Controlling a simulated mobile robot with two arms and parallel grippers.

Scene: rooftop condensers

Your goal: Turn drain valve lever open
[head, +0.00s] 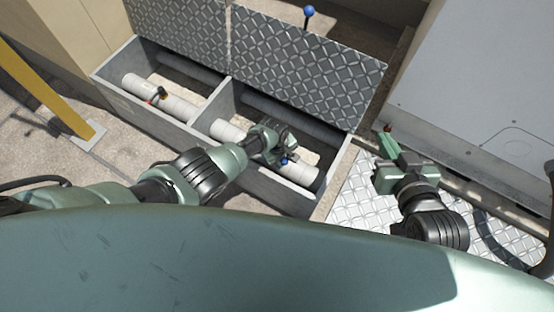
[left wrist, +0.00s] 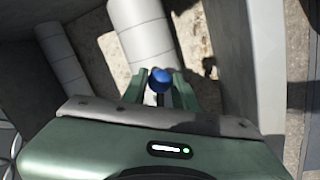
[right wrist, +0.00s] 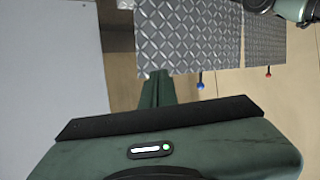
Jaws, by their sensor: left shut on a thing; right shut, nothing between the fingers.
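The drain valve lever's blue knob (left wrist: 160,80) sits between the fingers of my left gripper (left wrist: 160,90) in the left wrist view. In the head view the blue knob (head: 284,161) shows low in the right compartment of the open trough, beside a pale pipe (head: 302,175). My left gripper (head: 283,150) reaches down into that compartment and is shut on the knob, hiding most of the valve. A second lever with a red end (head: 161,91) is on the pipe in the left compartment. My right gripper (head: 385,140) is shut and empty, right of the trough; it also shows in the right wrist view (right wrist: 155,80).
Raised checker-plate lids (head: 305,70) stand behind the trough, one with a blue knob (head: 309,11) on its edge. A concrete divider (head: 226,90) separates the compartments. A large grey unit (head: 480,80) stands at right. A yellow post (head: 45,85) is at left.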

